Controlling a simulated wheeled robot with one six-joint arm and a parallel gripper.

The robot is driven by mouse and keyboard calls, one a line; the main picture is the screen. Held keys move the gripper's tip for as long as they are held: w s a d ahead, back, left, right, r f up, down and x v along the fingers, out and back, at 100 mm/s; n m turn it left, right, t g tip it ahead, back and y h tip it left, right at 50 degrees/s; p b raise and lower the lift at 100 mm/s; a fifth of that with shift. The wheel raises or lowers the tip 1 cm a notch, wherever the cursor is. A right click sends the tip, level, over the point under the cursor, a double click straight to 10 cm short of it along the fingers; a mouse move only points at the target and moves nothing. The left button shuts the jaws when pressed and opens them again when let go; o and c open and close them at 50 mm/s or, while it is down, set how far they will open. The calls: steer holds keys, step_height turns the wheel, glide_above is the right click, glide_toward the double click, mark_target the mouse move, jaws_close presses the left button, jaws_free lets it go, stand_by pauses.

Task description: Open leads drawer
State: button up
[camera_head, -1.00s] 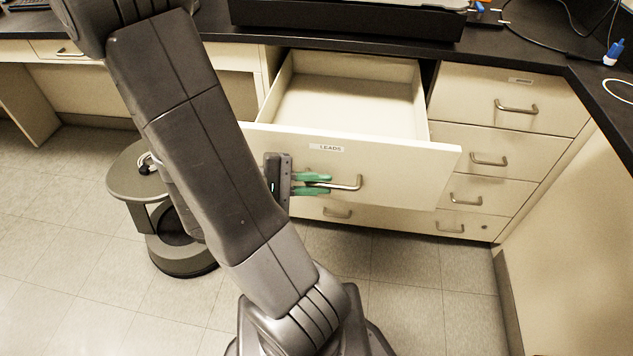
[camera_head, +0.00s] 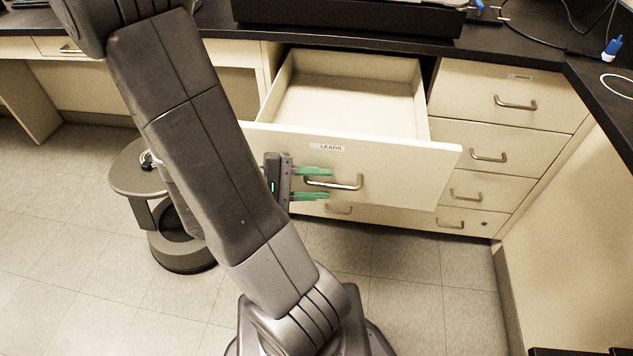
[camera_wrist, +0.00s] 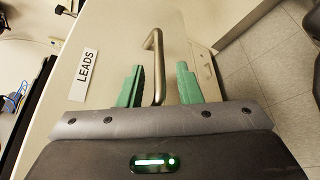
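The leads drawer (camera_head: 400,166) is pulled well out of the cabinet and looks empty inside. Its front carries a "LEADS" label, which also shows in the wrist view (camera_wrist: 85,74). A metal bar handle (camera_head: 345,184) sits on the front, below the label. My gripper (camera_head: 314,184) has green fingers, spread apart above and below the handle. In the wrist view, my gripper (camera_wrist: 160,84) is open with the handle (camera_wrist: 158,68) between the fingers. A gap shows between the handle and each finger. The left end of the handle is partly behind the fingers in the head view.
Several closed drawers (camera_head: 507,133) are to the right, below a black counter (camera_head: 350,42) with an instrument on it. A round stool (camera_head: 140,172) stands on the left. Tiled floor (camera_head: 400,290) is clear in front of the drawer.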

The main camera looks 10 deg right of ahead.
steer(key=shift+a, duration=0.1)
steer(key=w+p+v, duration=0.1)
steer(key=p+v, duration=0.1)
steer(key=v, duration=1.1)
steer(key=shift+s+a, duration=0.35)
steer(key=shift+s, duration=0.15)
steer(key=b+x, duration=0.2)
steer(key=x, duration=1.2)
steer(key=shift+r, duration=0.15)
